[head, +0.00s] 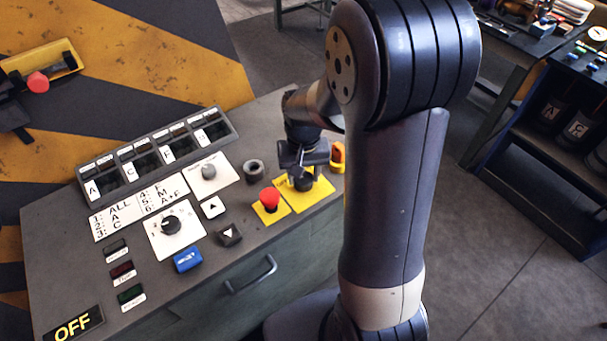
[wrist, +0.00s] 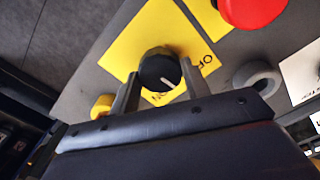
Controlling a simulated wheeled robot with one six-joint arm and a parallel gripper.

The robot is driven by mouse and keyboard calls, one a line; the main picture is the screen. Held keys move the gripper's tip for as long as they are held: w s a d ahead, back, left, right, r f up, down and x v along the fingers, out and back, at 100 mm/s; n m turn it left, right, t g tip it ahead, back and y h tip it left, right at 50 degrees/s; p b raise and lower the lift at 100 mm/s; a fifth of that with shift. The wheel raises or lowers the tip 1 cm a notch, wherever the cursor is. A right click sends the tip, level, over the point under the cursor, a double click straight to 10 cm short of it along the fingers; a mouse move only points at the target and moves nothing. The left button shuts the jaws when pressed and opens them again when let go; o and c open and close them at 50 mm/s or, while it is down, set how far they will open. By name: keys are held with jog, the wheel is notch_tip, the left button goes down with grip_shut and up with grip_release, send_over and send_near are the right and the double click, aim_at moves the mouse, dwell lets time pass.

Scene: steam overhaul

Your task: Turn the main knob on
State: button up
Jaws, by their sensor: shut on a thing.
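The main knob (wrist: 160,72) is a black ribbed knob with a white pointer line. It sits on a yellow plate (wrist: 140,40) with partly hidden lettering. In the head view the knob (head: 301,181) is at the right end of the console. My gripper (wrist: 155,85) has its two fingers on either side of the knob, shut on it. It also shows in the head view (head: 299,172), reaching down onto the knob. The pointer line slants in the wrist view. Part of the label is hidden by the knob and fingers. A lit sign (head: 73,326) at the console's front left reads OFF.
A red mushroom button (head: 270,198) on yellow stands just left of the knob. An orange part (head: 338,155) is close on its right, and a grey ring (head: 254,170) lies behind left. Other console controls include a selector knob (head: 171,224) and a blue button (head: 187,260).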

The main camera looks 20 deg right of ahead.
aim_at(304, 178)
jog(key=m, duration=0.5)
jog(key=shift+m+b, duration=0.3)
jog(key=shift+b, duration=0.05)
jog(key=shift+m, duration=2.3)
jog(key=o, duration=1)
notch_tip(304, 178, up, 11)
jog(key=shift+f+b, duration=0.1)
jog(key=shift+b, duration=0.2)
jog(key=shift+f, duration=0.1)
notch_tip(304, 178, down, 11)
jog(key=shift+r, duration=0.15)
